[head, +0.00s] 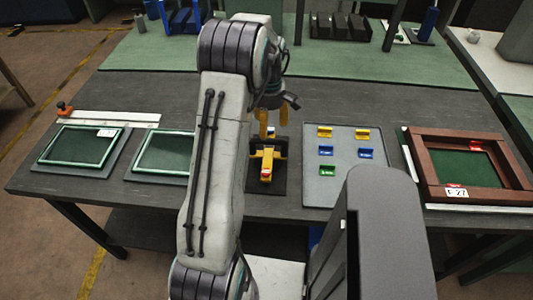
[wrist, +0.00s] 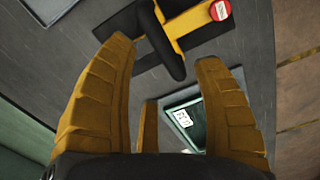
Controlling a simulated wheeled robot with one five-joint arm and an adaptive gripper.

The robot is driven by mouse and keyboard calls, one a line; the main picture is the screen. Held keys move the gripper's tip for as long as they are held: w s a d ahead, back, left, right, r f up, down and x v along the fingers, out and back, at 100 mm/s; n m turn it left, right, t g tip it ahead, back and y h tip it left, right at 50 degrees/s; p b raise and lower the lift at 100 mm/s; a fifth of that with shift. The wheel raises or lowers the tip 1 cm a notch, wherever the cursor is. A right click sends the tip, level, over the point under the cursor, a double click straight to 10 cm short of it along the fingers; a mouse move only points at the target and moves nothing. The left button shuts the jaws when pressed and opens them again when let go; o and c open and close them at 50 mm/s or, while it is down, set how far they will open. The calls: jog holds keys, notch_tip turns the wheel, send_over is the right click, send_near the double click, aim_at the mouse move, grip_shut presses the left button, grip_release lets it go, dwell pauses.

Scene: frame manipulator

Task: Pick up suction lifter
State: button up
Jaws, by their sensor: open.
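The suction lifter (head: 267,153) is yellow with a red end and stands on a dark mat (head: 281,184) near the front middle of the table. In the wrist view the lifter (wrist: 193,20) shows at the top, with a black bar and a red round cap. My gripper (head: 273,122) is open above and just behind the lifter, apart from it. In the wrist view the yellow fingers of my gripper (wrist: 165,58) are spread, with nothing between them. My arm hides part of the table left of the lifter.
A grey tray (head: 340,185) with several coloured clips lies to the right. A brown frame (head: 428,190) is at the far right. Two green-edged frames (head: 122,148) (head: 137,160) lie left, beside a white strip (head: 120,117). The table behind the lifter is mostly clear.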

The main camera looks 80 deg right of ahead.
aim_at(269, 140)
jog(key=shift+n, duration=1.2)
jog(key=shift+f, duration=0.2)
jog(key=shift+f+p, duration=1.2)
jog(key=shift+f, duration=2.3)
grip_shut()
